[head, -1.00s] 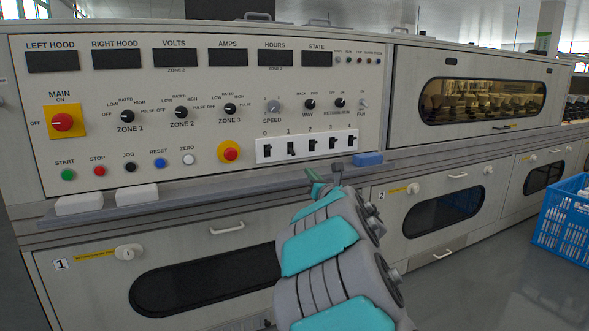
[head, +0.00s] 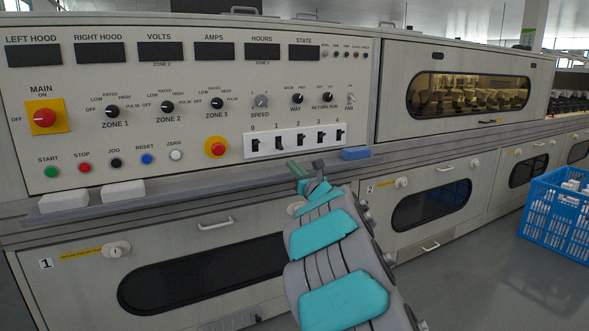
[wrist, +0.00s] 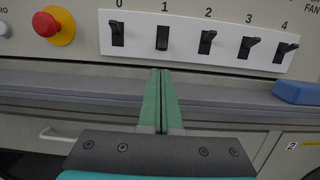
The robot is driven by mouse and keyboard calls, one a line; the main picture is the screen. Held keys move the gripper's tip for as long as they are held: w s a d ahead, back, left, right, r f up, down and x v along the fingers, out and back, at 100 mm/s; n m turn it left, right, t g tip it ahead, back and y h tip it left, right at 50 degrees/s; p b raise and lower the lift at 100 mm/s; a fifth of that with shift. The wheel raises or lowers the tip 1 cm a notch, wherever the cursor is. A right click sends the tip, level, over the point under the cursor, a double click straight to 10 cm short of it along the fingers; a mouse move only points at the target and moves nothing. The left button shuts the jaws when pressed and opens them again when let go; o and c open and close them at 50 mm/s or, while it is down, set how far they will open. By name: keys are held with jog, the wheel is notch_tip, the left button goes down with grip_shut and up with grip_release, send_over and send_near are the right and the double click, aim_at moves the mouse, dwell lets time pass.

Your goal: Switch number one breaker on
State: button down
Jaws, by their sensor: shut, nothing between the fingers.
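The white breaker plate (head: 296,152) carries a row of black toggles marked 0 to 4 on the control panel. Number one breaker (head: 279,143) is second from the left. It also shows in the wrist view (wrist: 162,38), where its toggle appears to sit lower than its neighbours' raised toggles. My gripper (head: 295,167) is below the plate, in front of the ledge. In the wrist view its green fingers (wrist: 160,72) are pressed together and empty, pointing at the panel just below breaker one, with a visible gap between. Nothing hides the breaker.
A grey ledge (head: 225,180) runs below the panel, with a blue block (head: 356,153) right of the breakers and white blocks (head: 123,191) at left. A red emergency button (head: 216,147) is left of the plate. A blue crate (head: 555,216) stands at right.

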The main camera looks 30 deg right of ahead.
aim_at(278, 151)
jog(key=shift+w+a+r, duration=0.1)
jog(key=shift+w+r, duration=0.1)
jog(key=shift+w, duration=1)
jog(key=shift+w+d+r, duration=0.1)
jog(key=shift+w+r, duration=0.1)
jog(key=shift+w, duration=1)
jog(key=shift+w+a+r, duration=0.1)
jog(key=shift+w+r, duration=0.1)
jog(key=shift+w, duration=1)
jog(key=shift+r+p, duration=0.1)
jog(key=shift+p, duration=0.3)
jog(key=shift+s+r+g+p, duration=0.15)
jog(key=shift+r+g+p, duration=0.15)
jog(key=shift+p, duration=0.3)
jog(key=shift+f, duration=0.15)
